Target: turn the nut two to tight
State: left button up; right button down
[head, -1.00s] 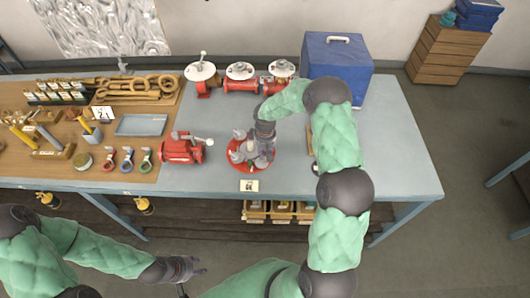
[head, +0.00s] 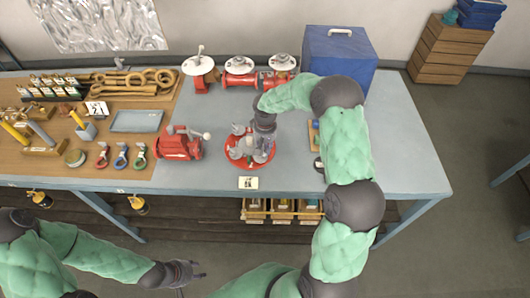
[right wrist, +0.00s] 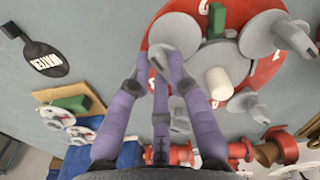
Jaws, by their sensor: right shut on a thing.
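A red round flange (head: 232,160) with grey fittings on top stands at the middle front of the bench. In the right wrist view, the flange (right wrist: 152,38) carries several grey winged nuts (right wrist: 263,37), a white stub and a green block. Which nut is number two cannot be read. My right gripper (head: 263,143) is over the flange from behind. In the right wrist view, its purple fingers (right wrist: 163,62) are shut on a grey winged nut (right wrist: 158,60) near the flange edge, partly hidden by them. My left gripper (head: 197,271) is open and empty in front of the bench.
A red valve body (head: 178,146) with a lever stands left of the flange. Red valves (head: 239,78) and a blue case (head: 338,55) stand behind. A black tag (right wrist: 45,60) lies near the flange.

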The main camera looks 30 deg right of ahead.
jog(key=m+b, duration=0.5)
jog(key=shift+f+m, duration=0.15)
jog(key=shift+m, duration=0.25)
jog(key=m+b, duration=0.2)
jog(key=m, duration=0.1)
jog(key=shift+s, duration=0.1)
jog(key=shift+a+m+b, duration=0.15)
jog(key=shift+m+b, duration=0.6)
jog(key=shift+m, duration=0.75)
jog(key=shift+r, duration=0.2)
jog(key=c, duration=1.1)
grip_release()
jog(key=shift+c, duration=0.2)
notch_tip(320, 180, up, 12)
